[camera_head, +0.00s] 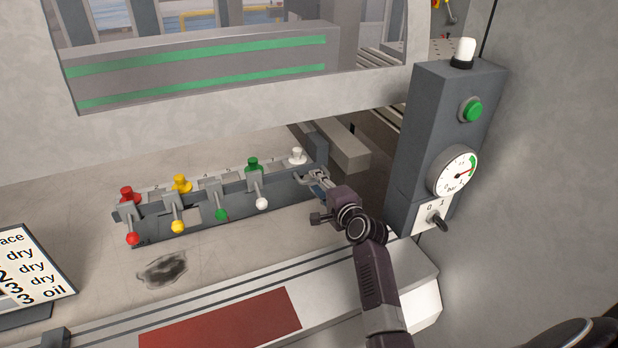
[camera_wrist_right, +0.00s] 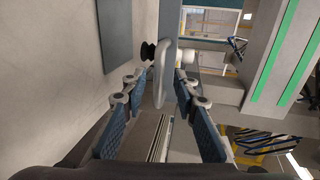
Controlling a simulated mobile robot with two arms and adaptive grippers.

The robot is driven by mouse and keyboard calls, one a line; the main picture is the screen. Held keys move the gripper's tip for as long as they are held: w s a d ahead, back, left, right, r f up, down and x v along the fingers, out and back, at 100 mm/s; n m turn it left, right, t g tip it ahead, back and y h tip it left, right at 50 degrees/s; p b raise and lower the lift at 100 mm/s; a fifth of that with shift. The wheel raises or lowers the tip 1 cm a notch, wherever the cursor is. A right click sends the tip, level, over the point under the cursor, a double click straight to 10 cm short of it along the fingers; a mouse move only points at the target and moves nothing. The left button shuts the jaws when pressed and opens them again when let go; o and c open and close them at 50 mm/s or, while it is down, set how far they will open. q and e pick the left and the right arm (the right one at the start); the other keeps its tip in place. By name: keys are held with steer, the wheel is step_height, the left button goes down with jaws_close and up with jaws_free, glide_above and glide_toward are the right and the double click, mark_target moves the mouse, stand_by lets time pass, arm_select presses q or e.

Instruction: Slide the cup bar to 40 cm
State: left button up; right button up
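The cup bar (camera_head: 190,209) is a grey rail on the bench, with red, yellow, green and white knobs and several ball-ended levers along it. My right gripper (camera_head: 316,180) is at the bar's right end, just below the white knob (camera_head: 297,156). In the right wrist view its two fingers (camera_wrist_right: 165,90) stand apart, with a pale rounded handle (camera_wrist_right: 161,84) between and beyond their tips. Whether they touch it I cannot tell. In the head view the gripper partly hides this end. My left gripper is not in view.
A grey control post (camera_head: 433,138) with a green button, gauge and switch stands close to the right of my right arm. A sign (camera_head: 31,267) stands at the left. A red mat (camera_head: 222,320) lies in front; the bench between is mostly clear.

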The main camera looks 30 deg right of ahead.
steer(key=shift+x, duration=1.45)
steer(key=shift+c, duration=0.3)
jaws_close()
